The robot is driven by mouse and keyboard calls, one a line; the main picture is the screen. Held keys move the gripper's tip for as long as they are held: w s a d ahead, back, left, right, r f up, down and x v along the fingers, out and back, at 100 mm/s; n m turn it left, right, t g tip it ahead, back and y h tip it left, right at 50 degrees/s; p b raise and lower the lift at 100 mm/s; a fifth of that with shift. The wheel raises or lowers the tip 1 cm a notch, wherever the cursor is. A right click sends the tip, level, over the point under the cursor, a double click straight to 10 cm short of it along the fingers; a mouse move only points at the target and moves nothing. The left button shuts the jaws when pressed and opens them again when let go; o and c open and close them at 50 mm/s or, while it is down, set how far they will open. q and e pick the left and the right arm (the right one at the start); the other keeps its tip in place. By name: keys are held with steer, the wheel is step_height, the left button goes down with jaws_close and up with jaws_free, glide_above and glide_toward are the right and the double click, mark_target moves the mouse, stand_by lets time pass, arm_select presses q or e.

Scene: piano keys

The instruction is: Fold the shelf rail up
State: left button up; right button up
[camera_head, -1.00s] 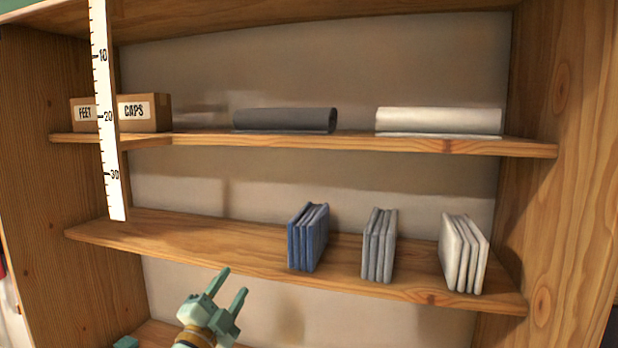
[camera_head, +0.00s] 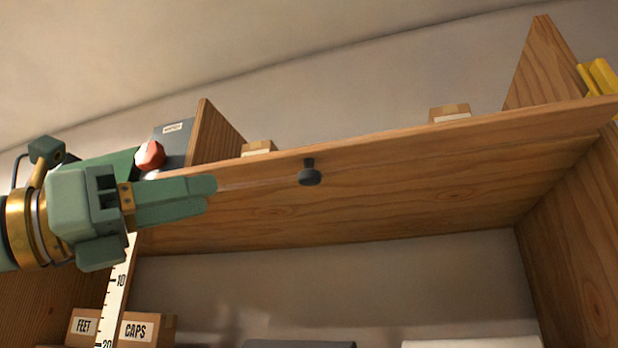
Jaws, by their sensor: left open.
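The top shelf (camera_head: 400,190) is seen from below, with its wooden front edge running up to the right. A dark knob (camera_head: 310,176) sits at this edge, left of the middle. A faint thin line runs along the wood from near my fingers past the knob; I cannot tell whether it is the rail's edge. I cannot make out the rail apart from the shelf front. My left gripper (camera_head: 212,190) is at the left end of this front, left of the knob and apart from it. Its green fingers point right, are open and hold nothing visible. My right gripper is out of view.
On top stand a grey labelled box (camera_head: 172,142), a red-and-white object (camera_head: 150,156), small cardboard boxes (camera_head: 450,112), wooden uprights (camera_head: 213,137) and yellow pieces (camera_head: 603,76). Below left are a ruler (camera_head: 119,283) and the FEET/CAPS box (camera_head: 150,330). Space between fingers and knob looks clear.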

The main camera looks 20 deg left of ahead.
mark_target(300, 177)
arm_select(q)
steer(key=p+x, duration=0.5)
steer(key=x, duration=0.9)
steer(key=shift+w+d+r, duration=0.1)
steer(key=shift+w+d, duration=0.1)
steer(key=shift+d, duration=0.1)
steer(key=shift+w+d, duration=0.3)
steer(key=shift+c, duration=0.4)
steer(key=c, duration=0.9)
